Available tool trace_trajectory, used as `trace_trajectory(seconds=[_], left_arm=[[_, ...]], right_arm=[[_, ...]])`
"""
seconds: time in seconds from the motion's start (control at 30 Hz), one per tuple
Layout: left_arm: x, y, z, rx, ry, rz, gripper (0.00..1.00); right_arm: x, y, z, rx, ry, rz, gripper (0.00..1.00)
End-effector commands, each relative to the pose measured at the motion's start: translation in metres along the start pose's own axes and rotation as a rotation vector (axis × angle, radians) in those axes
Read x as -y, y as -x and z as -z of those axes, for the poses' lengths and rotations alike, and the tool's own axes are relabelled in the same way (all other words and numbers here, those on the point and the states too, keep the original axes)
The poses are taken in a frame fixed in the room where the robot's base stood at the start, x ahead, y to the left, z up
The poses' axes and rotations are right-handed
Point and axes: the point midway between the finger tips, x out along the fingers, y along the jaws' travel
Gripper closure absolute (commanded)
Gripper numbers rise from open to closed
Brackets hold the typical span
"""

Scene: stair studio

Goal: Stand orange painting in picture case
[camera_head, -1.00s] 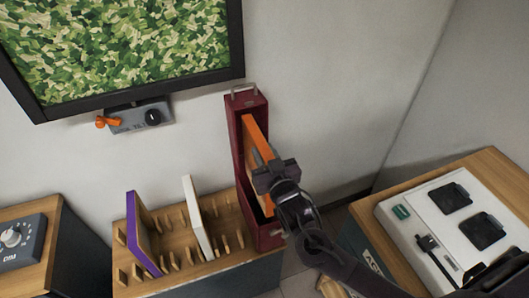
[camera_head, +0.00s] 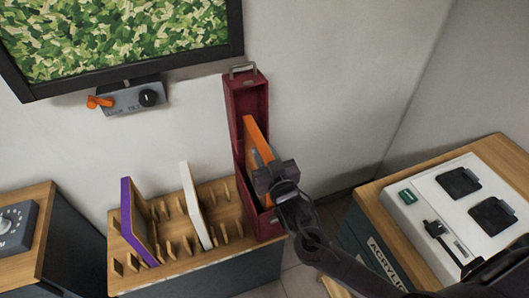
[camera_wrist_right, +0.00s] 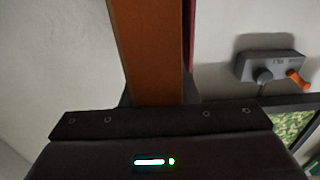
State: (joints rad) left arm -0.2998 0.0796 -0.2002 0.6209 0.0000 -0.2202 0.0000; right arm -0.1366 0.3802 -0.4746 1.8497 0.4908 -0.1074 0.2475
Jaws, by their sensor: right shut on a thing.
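The orange painting (camera_head: 257,141) stands upright inside the tall dark red picture case (camera_head: 245,104), with its orange edge facing up. My right gripper (camera_head: 270,175) is shut on the painting at its near end, at the case's open side. In the right wrist view the orange painting (camera_wrist_right: 150,50) runs straight out from between the jaws, and a thin strip of the red case (camera_wrist_right: 189,30) shows beside it. The painting's lower edge is hidden, so I cannot tell whether it touches the case floor. My left gripper is not in view.
A wooden rack (camera_head: 173,242) with pegs holds a purple-edged painting (camera_head: 137,222) and a white one (camera_head: 195,205), left of the case. A wall box with an orange lever (camera_head: 99,102) hangs below a green picture. A cabinet with a white panel (camera_head: 455,215) stands at right.

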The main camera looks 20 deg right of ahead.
Motion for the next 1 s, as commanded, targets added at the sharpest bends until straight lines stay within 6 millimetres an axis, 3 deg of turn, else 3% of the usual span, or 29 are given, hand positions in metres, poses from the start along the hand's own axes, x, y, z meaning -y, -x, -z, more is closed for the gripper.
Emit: trace_trajectory(seconds=[1.0], left_arm=[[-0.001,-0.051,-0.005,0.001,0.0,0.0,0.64]], right_arm=[[0.0,0.0,-0.073,-0.002,-0.001,0.0,1.0]])
